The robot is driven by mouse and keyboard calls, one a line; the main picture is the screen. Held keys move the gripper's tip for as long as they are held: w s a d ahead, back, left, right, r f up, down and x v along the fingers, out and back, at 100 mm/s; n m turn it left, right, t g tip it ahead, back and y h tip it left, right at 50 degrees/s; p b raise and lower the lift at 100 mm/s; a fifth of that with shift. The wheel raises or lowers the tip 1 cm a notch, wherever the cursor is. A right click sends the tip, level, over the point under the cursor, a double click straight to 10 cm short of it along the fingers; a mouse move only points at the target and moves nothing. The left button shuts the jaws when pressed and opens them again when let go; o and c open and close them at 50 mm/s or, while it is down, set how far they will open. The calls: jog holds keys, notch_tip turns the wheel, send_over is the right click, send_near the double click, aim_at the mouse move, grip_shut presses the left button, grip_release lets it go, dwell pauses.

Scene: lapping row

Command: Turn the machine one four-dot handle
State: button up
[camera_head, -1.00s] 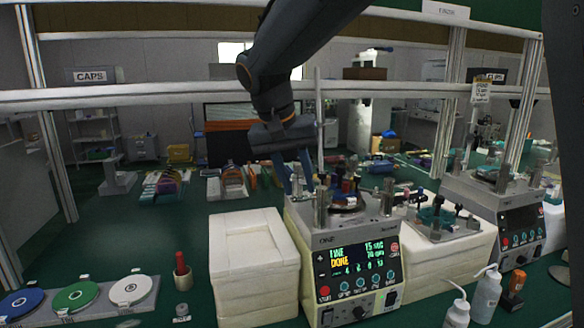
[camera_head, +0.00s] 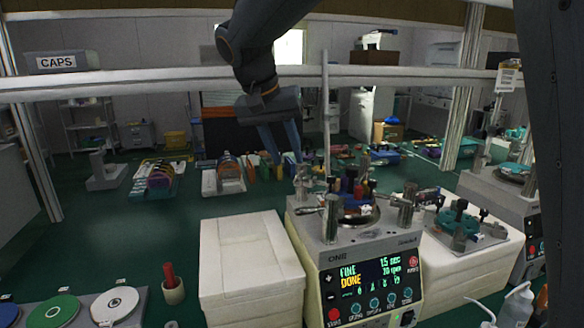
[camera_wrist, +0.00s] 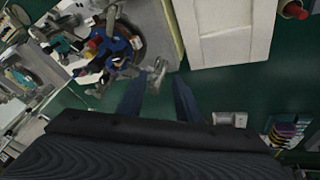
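Machine one (camera_head: 365,255) is a grey and cream unit labelled ONE, with a lit display reading DONE and a row of knobs on its front. On its top are a round plate, several metal posts and small levers. A metal handle (camera_head: 308,183) stands out at its left rear; it seems to be the one in the wrist view (camera_wrist: 157,75). I cannot make out any dots on it. My gripper (camera_head: 284,157) is open and empty, pointing down at the machine's left rear. In the wrist view its fingers (camera_wrist: 157,84) are apart, with the handle beyond their tips.
A white stacked block (camera_head: 250,265) stands directly left of machine one. A second machine (camera_head: 510,200) and another white block (camera_head: 465,260) are to the right. A tall thin rod (camera_head: 326,110) rises behind the machine top. Coloured discs (camera_head: 115,303) lie at lower left.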

aim_at(296, 177)
jog(key=p+x, duration=0.1)
jog(key=x, duration=0.5)
jog(key=shift+d, duration=0.15)
jog(key=shift+c, duration=0.3)
grip_shut()
